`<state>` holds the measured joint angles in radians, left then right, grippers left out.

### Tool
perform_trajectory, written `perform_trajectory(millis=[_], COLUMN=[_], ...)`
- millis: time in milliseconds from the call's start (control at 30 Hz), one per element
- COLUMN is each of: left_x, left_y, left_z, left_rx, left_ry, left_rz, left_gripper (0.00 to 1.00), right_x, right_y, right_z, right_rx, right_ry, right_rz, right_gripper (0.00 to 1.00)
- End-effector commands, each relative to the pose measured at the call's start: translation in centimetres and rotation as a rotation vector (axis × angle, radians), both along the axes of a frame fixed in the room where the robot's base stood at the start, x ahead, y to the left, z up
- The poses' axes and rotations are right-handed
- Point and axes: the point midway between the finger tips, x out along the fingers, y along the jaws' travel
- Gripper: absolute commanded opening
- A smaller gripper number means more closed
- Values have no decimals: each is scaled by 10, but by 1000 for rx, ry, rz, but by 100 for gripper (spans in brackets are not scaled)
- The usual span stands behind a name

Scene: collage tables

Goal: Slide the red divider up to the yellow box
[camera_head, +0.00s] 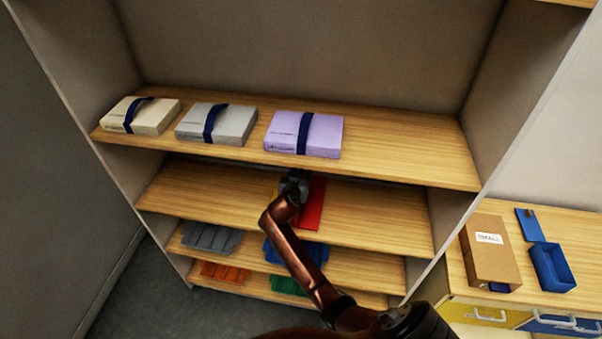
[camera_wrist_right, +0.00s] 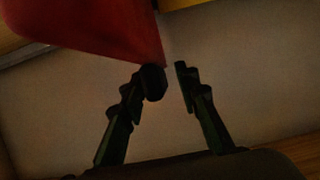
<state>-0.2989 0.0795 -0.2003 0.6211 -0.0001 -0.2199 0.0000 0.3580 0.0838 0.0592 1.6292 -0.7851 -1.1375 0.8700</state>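The red divider (camera_head: 312,208) stands on the second shelf in the head view, partly behind my right arm. It is the large red panel at the upper left of the right wrist view (camera_wrist_right: 95,28). A bit of yellow (camera_head: 279,186), probably the yellow box, shows just left of my right gripper (camera_head: 293,182); most of it is hidden. In the wrist view my right gripper (camera_wrist_right: 171,75) has a narrow gap between its fingertips, with nothing in it. Its left fingertip overlaps the divider's lower corner; I cannot tell if they touch. My left gripper is out of view.
Cream (camera_head: 140,115), grey (camera_head: 216,123) and lilac (camera_head: 304,134) strapped boxes stand on the top shelf, above my right gripper. Lower shelves hold grey (camera_head: 210,238), orange (camera_head: 224,272) and green (camera_head: 287,285) items. The second shelf is clear right of the divider.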

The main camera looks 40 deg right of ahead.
Motion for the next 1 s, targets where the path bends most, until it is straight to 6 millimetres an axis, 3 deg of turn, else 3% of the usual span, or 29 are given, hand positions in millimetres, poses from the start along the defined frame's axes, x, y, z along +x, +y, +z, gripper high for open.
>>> perform_trajectory(millis=[333,733,1000], left_x=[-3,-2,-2], left_y=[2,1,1], left_z=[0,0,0], left_rx=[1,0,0], left_ry=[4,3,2], left_rz=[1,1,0], left_gripper=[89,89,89], right_x=[-7,-58,-76], right_y=[9,61,78], right_z=[5,34,45], right_rx=[2,4,0], right_ry=[-4,-1,0], right_rz=[2,2,0], right_gripper=[29,29,29])
